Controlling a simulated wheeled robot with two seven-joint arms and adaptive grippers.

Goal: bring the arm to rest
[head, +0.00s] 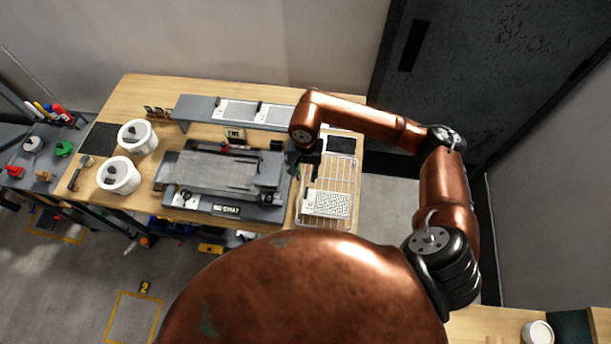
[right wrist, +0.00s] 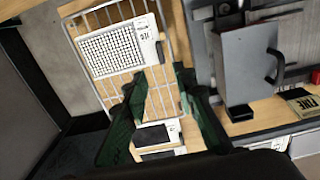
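My right arm is copper with dark joints and reaches in from the right over the workbench in the head view. Its dark gripper (head: 303,168) hangs above the left edge of the wire rack (head: 352,172), small and partly hidden by the wrist. In the right wrist view the two dark green fingers of the gripper (right wrist: 161,74) stand apart with nothing between them. The wire rack (right wrist: 165,32) lies below and beyond the fingertips. My left gripper does not show in either view.
A white perforated plate (head: 327,204) lies on the rack; it also shows in the wrist view (right wrist: 112,50). Left of the gripper is a grey machine (head: 215,172), with a raised grey shelf (head: 195,109) behind. Two white tubs (head: 119,175) stand farther left. Floor is clear right of the bench.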

